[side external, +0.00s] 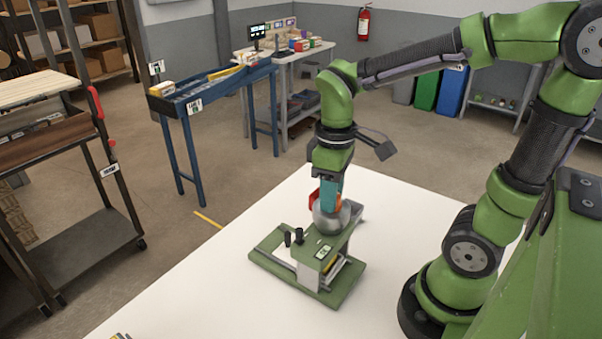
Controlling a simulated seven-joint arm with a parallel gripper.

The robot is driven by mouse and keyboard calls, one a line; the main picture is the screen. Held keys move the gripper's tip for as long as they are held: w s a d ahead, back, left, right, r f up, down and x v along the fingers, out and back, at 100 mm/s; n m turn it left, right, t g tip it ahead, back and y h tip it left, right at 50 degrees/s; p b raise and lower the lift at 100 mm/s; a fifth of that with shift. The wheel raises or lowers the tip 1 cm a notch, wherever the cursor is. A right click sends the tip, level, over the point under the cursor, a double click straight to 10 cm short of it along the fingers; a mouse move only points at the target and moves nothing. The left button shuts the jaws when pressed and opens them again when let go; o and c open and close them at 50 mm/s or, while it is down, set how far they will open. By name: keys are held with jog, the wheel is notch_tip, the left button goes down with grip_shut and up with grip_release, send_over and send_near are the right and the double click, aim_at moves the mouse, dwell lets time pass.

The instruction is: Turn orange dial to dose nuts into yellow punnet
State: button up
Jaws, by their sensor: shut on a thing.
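My gripper (329,203) points straight down over a green dosing device on the white table. Its teal fingers are shut on an orange part at the top of the device, which looks like the orange dial; the fingers hide most of it. A round metallic bowl-like part (328,222) is just below the fingers. The device stands on a flat green base (346,290) and has a small label panel (323,252) and black knobs (298,236). I cannot make out a yellow punnet or any nuts; only a thin yellow strip (333,268) shows at the device's lower side.
The white table (220,285) is clear around the device. A small striped object (121,336) is cut off at the bottom edge. A wooden-topped cart (60,170) stands left, a blue trough table (215,88) behind, and shelves farther back.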

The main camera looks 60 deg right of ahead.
jog(key=m, duration=0.5)
jog(key=shift+m, duration=2.5)
jog(key=o, duration=1)
jog(key=shift+o, duration=0.2)
notch_tip(320, 180, up, 17)
